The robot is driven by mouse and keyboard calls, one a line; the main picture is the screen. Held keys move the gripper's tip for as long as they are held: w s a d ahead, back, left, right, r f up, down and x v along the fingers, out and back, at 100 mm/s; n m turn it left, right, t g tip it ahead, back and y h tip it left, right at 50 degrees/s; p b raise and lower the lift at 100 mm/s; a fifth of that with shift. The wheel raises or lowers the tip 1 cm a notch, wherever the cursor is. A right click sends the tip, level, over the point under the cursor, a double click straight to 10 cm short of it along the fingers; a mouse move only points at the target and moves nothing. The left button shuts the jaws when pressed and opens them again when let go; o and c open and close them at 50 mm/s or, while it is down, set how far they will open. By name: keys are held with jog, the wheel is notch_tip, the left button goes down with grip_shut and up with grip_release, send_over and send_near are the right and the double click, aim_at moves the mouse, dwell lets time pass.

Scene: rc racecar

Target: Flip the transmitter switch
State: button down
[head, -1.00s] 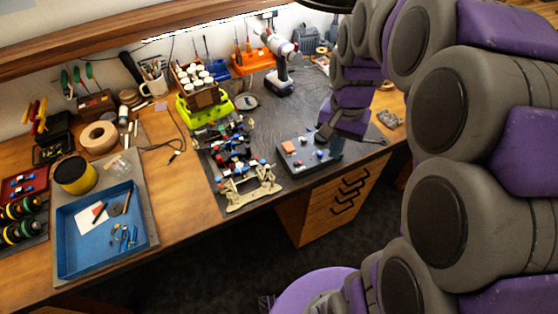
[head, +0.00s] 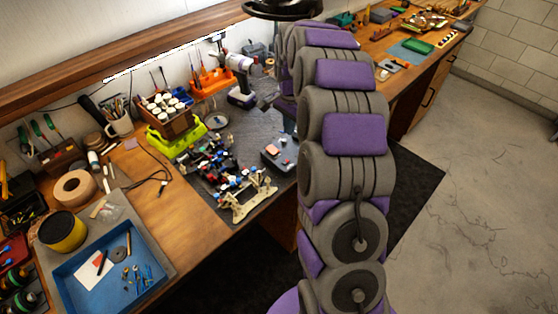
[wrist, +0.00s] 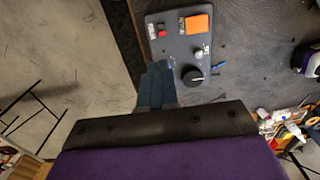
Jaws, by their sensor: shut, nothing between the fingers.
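The transmitter (wrist: 180,42) is a grey-blue box on the dark bench mat. In the wrist view its top carries an orange square (wrist: 197,24), a small red part (wrist: 161,33), a pale round part (wrist: 197,53) and a black knob (wrist: 192,76). I cannot tell for sure which part is the switch. My gripper (wrist: 158,68) is shut and empty, its fingertips over the transmitter's near left corner, left of the knob. Contact cannot be told. In the head view my arm hides part of the transmitter (head: 277,152).
A car chassis (head: 228,175) lies left of the transmitter. Behind stand a drill (head: 238,75) and a lime-green rack base (head: 178,138). A blue tray (head: 75,285) is at the lower left. Open floor (head: 450,220) lies to the right.

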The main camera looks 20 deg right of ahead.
jog(key=shift+a, duration=1.1)
jog(key=b, duration=0.2)
send_near(285, 162)
jog(key=f, duration=0.6)
jog(key=shift+a, duration=0.4)
jog(key=shift+d+f, duration=0.3)
jog(key=shift+f, duration=0.2)
